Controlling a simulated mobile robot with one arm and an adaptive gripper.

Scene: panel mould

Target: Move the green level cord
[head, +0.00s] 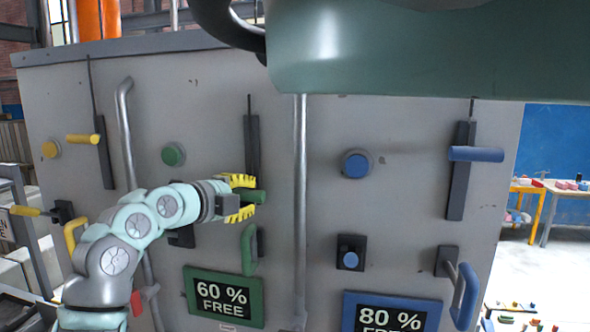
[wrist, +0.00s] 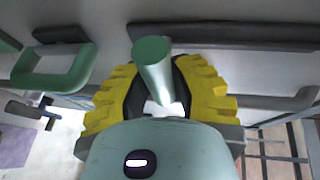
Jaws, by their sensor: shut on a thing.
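The green level cord has a green cylindrical handle (head: 256,197) on a dark upright track in the grey panel, with a thin dark cord rising above it. The handle also shows end-on in the wrist view (wrist: 153,62). My gripper (head: 241,198) has its yellow ridged fingers above and below the handle in the head view. In the wrist view my gripper (wrist: 160,98) has a finger on each side of it. The gripper is shut on the handle. The contact is partly hidden by the fingers and the gripper's body.
A green loop handle (head: 249,250) sits just below my gripper. A vertical metal pipe (head: 300,200) runs to its right. A green knob (head: 173,154) is at upper left. A blue level handle (head: 476,154) and a yellow one (head: 83,139) are farther off.

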